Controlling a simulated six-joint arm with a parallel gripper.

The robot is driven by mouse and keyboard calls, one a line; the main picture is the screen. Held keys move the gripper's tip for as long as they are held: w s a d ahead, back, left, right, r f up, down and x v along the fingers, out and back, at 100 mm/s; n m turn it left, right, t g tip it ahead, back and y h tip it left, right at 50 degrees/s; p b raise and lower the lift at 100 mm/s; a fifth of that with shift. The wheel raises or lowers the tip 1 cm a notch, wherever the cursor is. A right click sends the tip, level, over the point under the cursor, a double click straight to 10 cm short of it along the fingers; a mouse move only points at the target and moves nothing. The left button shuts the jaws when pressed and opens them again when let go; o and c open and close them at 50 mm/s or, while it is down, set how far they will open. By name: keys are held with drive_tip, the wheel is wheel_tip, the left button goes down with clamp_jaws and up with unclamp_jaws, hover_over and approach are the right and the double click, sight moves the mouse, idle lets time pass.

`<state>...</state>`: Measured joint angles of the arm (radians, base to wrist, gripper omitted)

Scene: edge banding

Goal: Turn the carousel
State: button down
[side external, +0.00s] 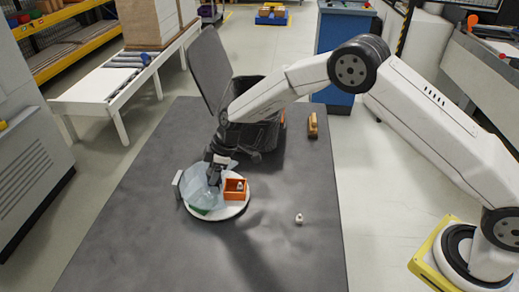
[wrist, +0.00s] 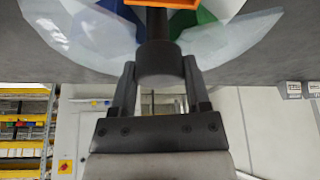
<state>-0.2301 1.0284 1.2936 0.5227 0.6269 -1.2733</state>
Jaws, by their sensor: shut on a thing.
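The carousel (side external: 232,211) is a round white turntable on the dark table. It bears an orange open box (side external: 236,189) with a small pale thing in it, a green part at the front, and pale translucent panels (side external: 192,184). My gripper (side external: 214,182) is low over the carousel's middle, partly hidden by the panels. In the wrist view, my gripper (wrist: 160,78) has its two fingers shut on a dark round knob (wrist: 158,60) on a dark post. Orange, green and blue parts show around the post there, with the translucent panels.
A small grey upright plate (side external: 177,185) stands at the carousel's left edge. A small whitish piece (side external: 298,218) lies to the right. A wooden brush-like block (side external: 312,126) and a black bin (side external: 262,134) are farther back. The front of the table (side external: 150,260) is clear.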

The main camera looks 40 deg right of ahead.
drive_tip(key=shift+n, duration=0.4)
drive_tip(key=shift+n+g+y, duration=0.3)
drive_tip(key=shift+n+g, duration=0.6)
drive_tip(key=shift+n, duration=1.2)
drive_tip(key=shift+n+g, duration=1)
drive_tip(key=shift+n, duration=1.7)
drive_tip(key=shift+n+g+h, duration=0.4)
drive_tip(key=shift+n+h, duration=0.05)
drive_tip(key=shift+n, duration=0.85)
drive_tip(key=shift+n+g+h, duration=0.4)
drive_tip(key=shift+n+h, duration=0.05)
drive_tip(key=shift+n, duration=0.85)
drive_tip(key=shift+n+g+h, duration=0.4)
drive_tip(key=shift+n+h, duration=0.1)
drive_tip(key=shift+n, duration=1)
drive_tip(key=shift+s+n+h, duration=0.1)
drive_tip(key=shift+n+h, duration=0.2)
drive_tip(key=shift+n, duration=0.5)
drive_tip(key=shift+c, duration=0.3)
unclamp_jaws()
